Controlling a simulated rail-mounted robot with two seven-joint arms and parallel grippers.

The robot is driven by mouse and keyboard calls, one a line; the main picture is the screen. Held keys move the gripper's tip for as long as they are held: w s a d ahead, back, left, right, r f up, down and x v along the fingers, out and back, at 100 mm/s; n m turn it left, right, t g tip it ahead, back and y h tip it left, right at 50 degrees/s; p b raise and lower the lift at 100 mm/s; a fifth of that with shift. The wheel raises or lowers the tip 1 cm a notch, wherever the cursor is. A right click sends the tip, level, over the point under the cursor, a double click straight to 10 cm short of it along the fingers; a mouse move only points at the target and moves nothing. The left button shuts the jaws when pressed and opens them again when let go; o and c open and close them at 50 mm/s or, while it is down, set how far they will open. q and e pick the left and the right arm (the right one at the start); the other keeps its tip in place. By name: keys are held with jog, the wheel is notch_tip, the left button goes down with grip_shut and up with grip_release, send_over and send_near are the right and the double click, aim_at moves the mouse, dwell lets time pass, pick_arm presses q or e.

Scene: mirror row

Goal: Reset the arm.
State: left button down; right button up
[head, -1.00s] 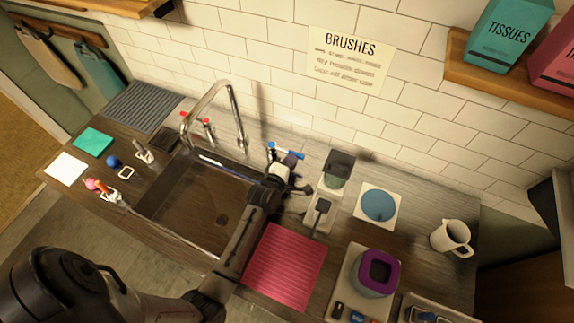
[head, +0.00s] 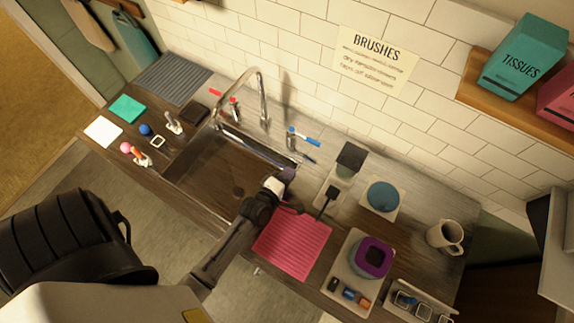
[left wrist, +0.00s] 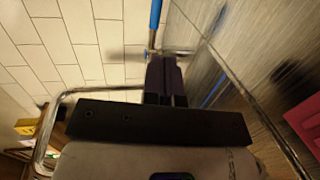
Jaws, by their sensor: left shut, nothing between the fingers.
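My left arm reaches in from the lower left in the head view. Its left gripper (head: 287,174) is shut and empty, over the right rim of the sink (head: 215,172), just behind the pink ribbed mat (head: 293,246). In the left wrist view the dark fingers (left wrist: 166,78) are together. A blue-handled brush (head: 305,139) rests at a small stand by the back wall, apart from the gripper. Its blue handle also shows beyond the fingertips in the left wrist view (left wrist: 155,14). My right gripper is not in view.
The metal faucet (head: 262,95) arches behind the sink. To the right stand a dark-topped container (head: 350,158), a blue round pad (head: 383,196), a purple-rimmed container (head: 373,258) and a white mug (head: 445,236). Small items lie left of the sink.

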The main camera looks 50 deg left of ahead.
pick_arm(q)
jog(key=shift+s+d+r, duration=0.1)
jog(key=shift+s+d, duration=0.05)
jog(key=shift+s, duration=0.25)
jog(key=shift+d+f+m, duration=0.1)
jog(key=shift+f+m, duration=0.2)
jog(key=shift+m, duration=0.5)
jog(key=f+m+g, duration=0.1)
jog(key=d+f+m+g+h, duration=0.1)
jog(key=m, duration=0.1)
jog(key=s+d+f+m+g+h, duration=0.1)
jog(key=shift+s+f+m, duration=0.1)
jog(key=shift+f+m, duration=0.2)
jog(key=s+d+m+g, duration=0.1)
jog(key=m, duration=0.1)
jog(key=m+g+h, duration=0.1)
jog(key=m, duration=0.1)
jog(key=s+d+m+g+h, duration=0.1)
jog(key=m+g, duration=0.1)
jog(key=m, duration=0.1)
jog(key=shift+s+d+r, duration=0.25)
jog(key=shift+s+d, duration=0.1)
jog(key=s+r+m+g+p, duration=0.2)
jog(key=s+r+m+g, duration=0.2)
jog(key=s+r+m, duration=0.5)
jog(key=shift+s+d+r+g+y, duration=0.4)
jog(key=shift+s+r, duration=0.7)
jog(key=shift+s, duration=1.4)
